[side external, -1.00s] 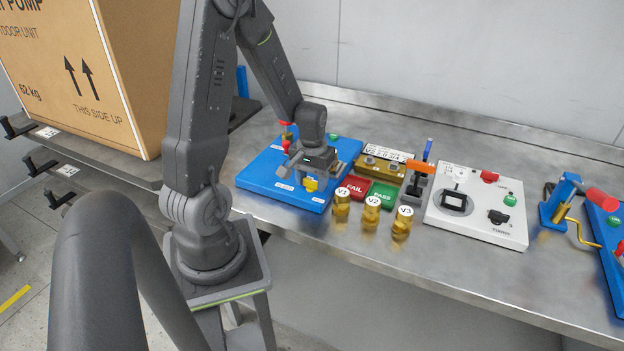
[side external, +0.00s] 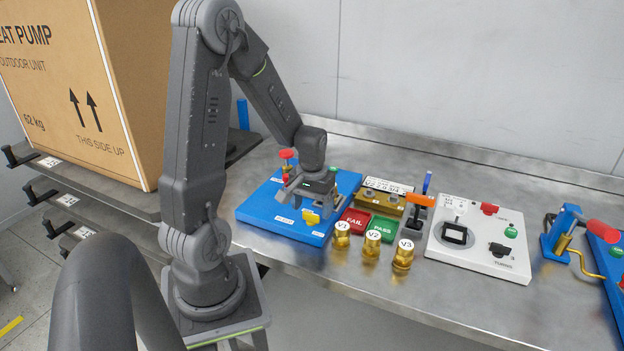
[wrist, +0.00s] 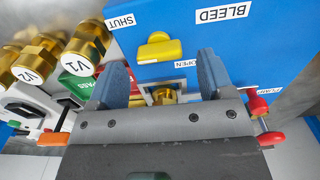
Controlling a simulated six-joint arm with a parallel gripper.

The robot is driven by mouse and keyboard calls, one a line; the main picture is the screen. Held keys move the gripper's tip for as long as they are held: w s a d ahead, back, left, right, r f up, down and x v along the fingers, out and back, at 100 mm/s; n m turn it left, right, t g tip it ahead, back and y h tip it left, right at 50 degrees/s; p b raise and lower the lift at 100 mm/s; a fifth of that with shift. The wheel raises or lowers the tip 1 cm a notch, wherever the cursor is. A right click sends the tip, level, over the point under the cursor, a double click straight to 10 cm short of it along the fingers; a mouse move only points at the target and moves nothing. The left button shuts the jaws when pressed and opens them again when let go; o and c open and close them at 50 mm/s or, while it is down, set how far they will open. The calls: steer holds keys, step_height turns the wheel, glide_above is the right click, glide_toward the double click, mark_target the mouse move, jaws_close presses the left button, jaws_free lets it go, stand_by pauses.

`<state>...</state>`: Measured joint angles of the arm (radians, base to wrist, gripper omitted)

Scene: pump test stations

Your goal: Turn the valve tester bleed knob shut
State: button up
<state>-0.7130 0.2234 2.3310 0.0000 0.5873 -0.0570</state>
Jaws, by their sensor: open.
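The valve tester is a blue panel (side external: 262,213) on the steel bench, labelled BLEED, SHUT and OPEN in the wrist view (wrist: 285,25). Its yellow bleed knob (wrist: 158,48) lies crosswise between the SHUT label at left and the BLEED label. The knob also shows in the side view (side external: 311,216) at the panel's front. My gripper (wrist: 162,60) is open, its two fingers apart and empty, over the panel. In the wrist view the knob is beyond the gap between the fingertips, apart from both. A brass fitting (wrist: 163,95) shows between the fingers, partly hidden by my gripper.
Brass valves V1 (side external: 342,235), V2 (side external: 372,246) and V3 (side external: 403,255) stand right of the panel. Behind them are a red FAIL pad (side external: 354,220) and green PASS pad (side external: 383,228). A red-topped part (side external: 287,156) rises beside my gripper.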

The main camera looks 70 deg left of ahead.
step_height(320, 180, up, 11)
steer(key=shift+r, duration=0.2)
stand_by(0.4)
steer(key=s+d+r+m+t, duration=0.1)
steer(key=d+r+m+t, duration=0.1)
steer(key=d, duration=0.5)
steer(key=s+d+r+m+t, duration=0.1)
steer(key=s+d+r+m, duration=0.1)
steer(key=d, duration=0.5)
steer(key=s+d+r+m+t, duration=0.2)
steer(key=d+r+m, duration=0.1)
steer(key=d, duration=0.3)
steer(key=shift+s+d+r+m+t, duration=0.3)
steer(key=shift+d+m, duration=0.1)
steer(key=shift+m, duration=0.5)
